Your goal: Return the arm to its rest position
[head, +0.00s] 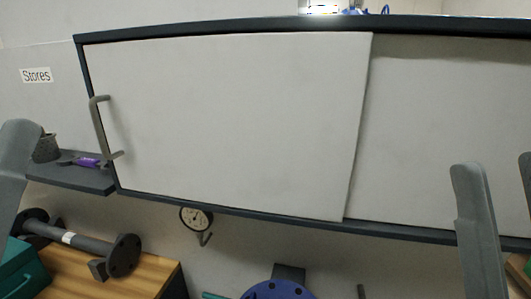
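My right gripper (497,170) is at the lower right, in front of the cabinet's right part. Its two grey fingers point up with a clear gap between them and nothing in it; the right finger is cut off by the picture edge. At the left edge a grey rounded part of my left arm or gripper (15,160) shows beside the small shelf. Its fingertips cannot be made out as a pair, so its opening is unclear.
A wall cabinet has a white sliding door (230,120) with a grey handle (101,128). A dark shelf (75,178) holds a purple-handled tool (85,161) and a dark cup (46,148). Below are a gauge (195,218), a flanged pipe (80,243) on a wooden bench (150,272), and a blue flange (278,290).

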